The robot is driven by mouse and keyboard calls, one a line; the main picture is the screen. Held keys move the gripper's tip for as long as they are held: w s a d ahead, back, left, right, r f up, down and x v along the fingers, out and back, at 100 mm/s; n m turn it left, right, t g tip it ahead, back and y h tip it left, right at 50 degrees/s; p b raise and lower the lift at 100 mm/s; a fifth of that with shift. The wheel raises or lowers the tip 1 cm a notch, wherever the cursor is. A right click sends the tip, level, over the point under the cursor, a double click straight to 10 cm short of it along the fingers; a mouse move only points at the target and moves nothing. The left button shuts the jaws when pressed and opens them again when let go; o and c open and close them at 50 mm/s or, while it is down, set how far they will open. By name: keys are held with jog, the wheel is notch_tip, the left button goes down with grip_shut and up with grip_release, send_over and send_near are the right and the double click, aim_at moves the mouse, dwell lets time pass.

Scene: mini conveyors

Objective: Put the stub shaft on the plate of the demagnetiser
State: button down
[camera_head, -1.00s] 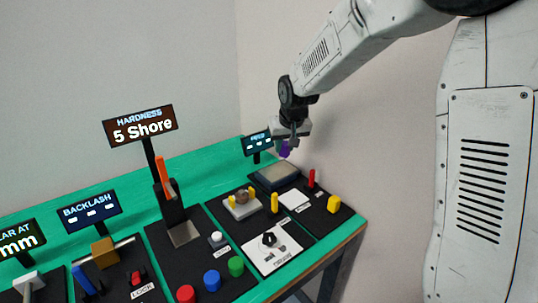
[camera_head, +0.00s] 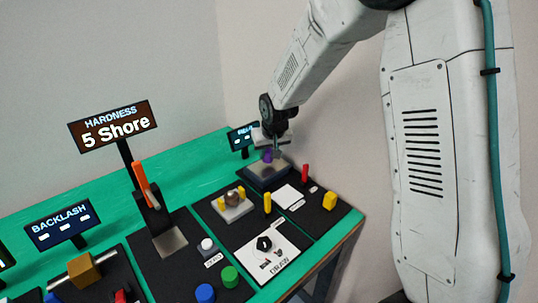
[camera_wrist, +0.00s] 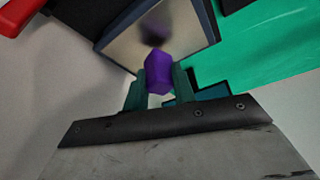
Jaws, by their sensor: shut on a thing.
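The stub shaft is the purple faceted piece (camera_wrist: 158,73), held between the fingertips of my gripper (camera_wrist: 160,82). In the head view my gripper (camera_head: 273,150) points down with the purple shaft (camera_head: 267,155) at its tip, above the demagnetiser's plate (camera_head: 266,173). In the wrist view the grey plate (camera_wrist: 125,48), with its dark blue rim, lies just beyond the shaft. A dark reflection or shadow of the shaft shows on the plate. The shaft looks close to the plate; I cannot tell whether it touches.
A red post (camera_head: 305,172), a yellow block (camera_head: 329,200) and a white pad (camera_head: 289,198) stand near the plate. A small display (camera_head: 243,138) stands behind it. A fixture with yellow posts (camera_head: 232,207) is to the left. The green bench top is bare behind.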

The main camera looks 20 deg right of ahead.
jog(key=shift+f, duration=0.6)
jog(key=shift+f, duration=0.15)
jog(key=c, duration=1.1)
grip_release()
jog(key=shift+c, duration=0.2)
jog(key=v, duration=1.2)
jog(key=shift+s, duration=0.15)
jog(key=s+d+r+g, duration=0.1)
jog(key=s+r, duration=0.1)
jog(key=s, duration=0.9)
jog(key=s+d+r+g, duration=0.1)
jog(key=s+r, duration=0.2)
jog(key=s, duration=0.9)
jog(key=s+d+r+g, duration=0.1)
jog(key=s+r, duration=0.2)
jog(key=s, duration=0.9)
jog(key=shift+s+d+r, duration=0.15)
jog(key=shift+r, duration=0.05)
